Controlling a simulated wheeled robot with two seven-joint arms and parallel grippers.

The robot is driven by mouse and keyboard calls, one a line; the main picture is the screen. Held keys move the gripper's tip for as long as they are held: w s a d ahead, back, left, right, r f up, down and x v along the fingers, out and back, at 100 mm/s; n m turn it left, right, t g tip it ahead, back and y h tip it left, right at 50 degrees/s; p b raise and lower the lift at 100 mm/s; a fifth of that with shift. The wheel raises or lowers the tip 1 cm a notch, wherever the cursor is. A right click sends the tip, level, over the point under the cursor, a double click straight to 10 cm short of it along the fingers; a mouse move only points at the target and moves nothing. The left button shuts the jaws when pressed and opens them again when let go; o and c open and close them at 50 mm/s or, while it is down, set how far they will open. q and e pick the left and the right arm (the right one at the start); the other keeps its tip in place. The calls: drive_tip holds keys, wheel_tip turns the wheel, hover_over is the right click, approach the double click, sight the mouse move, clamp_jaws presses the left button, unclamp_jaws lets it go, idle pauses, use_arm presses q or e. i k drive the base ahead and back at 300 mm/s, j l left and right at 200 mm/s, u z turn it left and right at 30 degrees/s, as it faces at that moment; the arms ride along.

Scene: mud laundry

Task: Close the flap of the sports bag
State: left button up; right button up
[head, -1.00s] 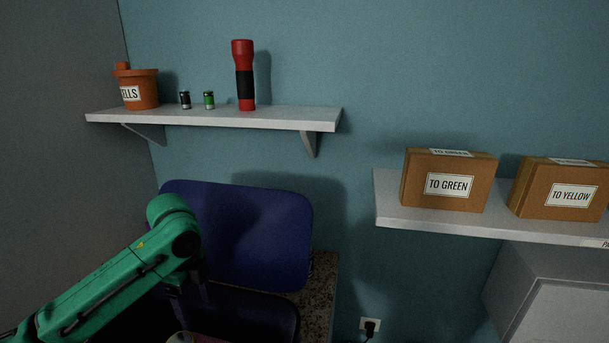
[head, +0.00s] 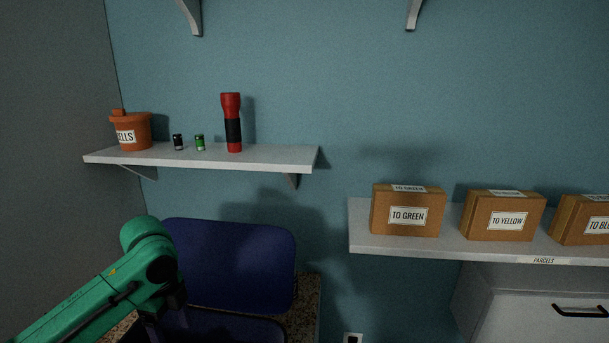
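The sports bag is dark blue and stands low at the left, cut off by the bottom edge. Its flap (head: 235,267) stands up, open, against the teal wall. The upper part of the bag's body (head: 228,328) shows below the flap. My green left arm comes in from the left, its wrist in front of the flap's left edge. My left gripper (head: 160,322) points down at the bag's left side. It is dark and its fingertips are not clear, so I cannot tell whether it touches the bag. My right gripper is out of view.
The bag is on a speckled counter (head: 309,305). Above it, a shelf (head: 265,158) holds a pot (head: 130,132), two small batteries (head: 189,142) and a red torch (head: 232,120). At right, a shelf (head: 400,249) holds labelled parcels (head: 407,210) above a grey cabinet (head: 540,315).

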sight(237, 266)
drive_tip(key=k, duration=1.3)
